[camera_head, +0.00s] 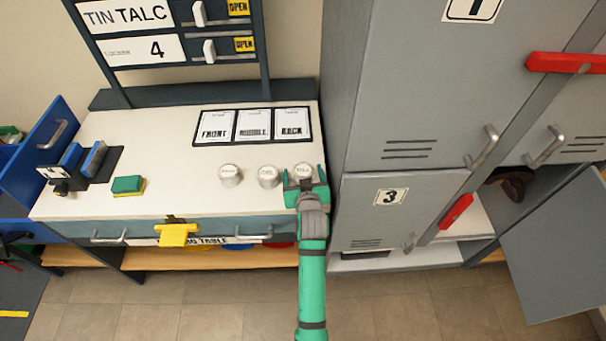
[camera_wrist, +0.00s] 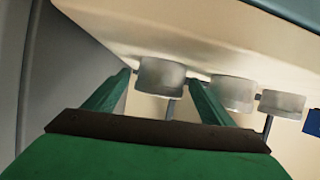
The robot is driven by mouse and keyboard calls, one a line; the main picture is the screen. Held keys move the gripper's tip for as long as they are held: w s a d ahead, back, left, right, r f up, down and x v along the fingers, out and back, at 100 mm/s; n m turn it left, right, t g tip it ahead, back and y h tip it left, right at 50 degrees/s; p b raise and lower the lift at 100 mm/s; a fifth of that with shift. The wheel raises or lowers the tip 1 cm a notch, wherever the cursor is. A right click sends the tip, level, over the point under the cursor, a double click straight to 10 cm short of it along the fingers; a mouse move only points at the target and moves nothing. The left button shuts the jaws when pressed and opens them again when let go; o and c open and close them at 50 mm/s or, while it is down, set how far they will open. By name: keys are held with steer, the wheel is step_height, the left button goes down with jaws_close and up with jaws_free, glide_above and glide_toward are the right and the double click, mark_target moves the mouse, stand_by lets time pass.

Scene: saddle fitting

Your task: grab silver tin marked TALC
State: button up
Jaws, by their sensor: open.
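Three round silver tins with white lids stand in a row on the white tabletop. The rightmost tin (camera_head: 303,170) has a lid label that appears to read TALC. The middle tin (camera_head: 268,177) and the left tin (camera_head: 230,176) have labels too small to read surely. My gripper (camera_head: 305,180) is open at the rightmost tin, with a finger on each side of it. In the wrist view that tin (camera_wrist: 162,77) shows between the tips of my open fingers (camera_wrist: 158,80). Whether the fingers touch it I cannot tell. The other two tins are to its right there.
Grey lockers (camera_head: 405,100) stand close on the right of the table. A card panel (camera_head: 252,125) lies behind the tins. A green and yellow sponge (camera_head: 128,185) and a dark brush holder (camera_head: 98,165) are at the left. A yellow tag (camera_head: 178,236) hangs at the drawer front.

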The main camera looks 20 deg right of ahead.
steer(key=shift+w+d+f, duration=0.1)
steer(key=shift+w+f, duration=0.05)
steer(key=shift+w, duration=0.2)
steer(key=shift+c, duration=0.4)
steer(key=c, duration=1.2)
